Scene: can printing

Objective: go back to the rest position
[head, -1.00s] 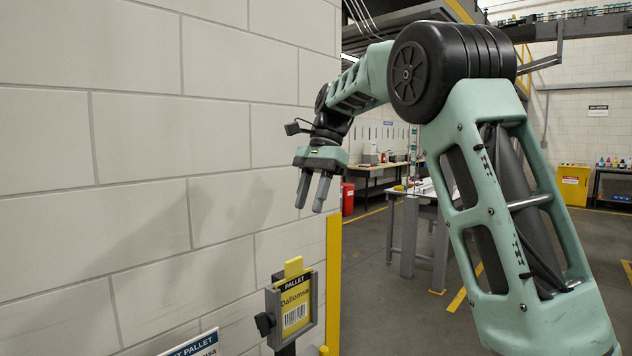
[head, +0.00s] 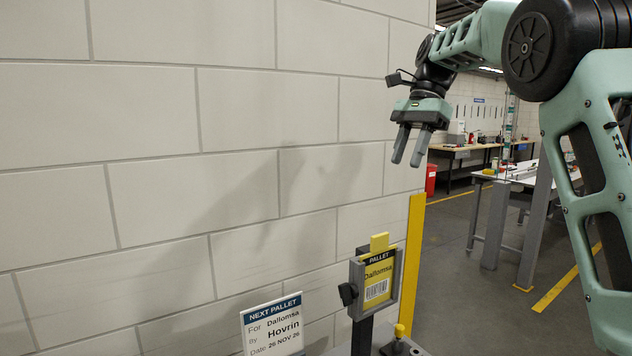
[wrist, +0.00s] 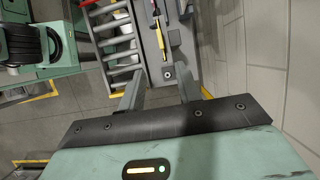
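My gripper (head: 408,160) hangs in the air at the upper right of the head view, in front of the pale block wall. Its two grey fingers point down and stand apart. In the wrist view the fingers of my gripper (wrist: 160,76) also stand apart, and nothing shows held between them. My green and black arm reaches in from the right edge, bent at the elbow.
Below my gripper stands a yellow pallet card holder (head: 377,288), with a "Next pallet" sign (head: 273,325) left of it. A yellow post (head: 413,270) marks the wall's end. Tables (head: 478,158) stand behind.

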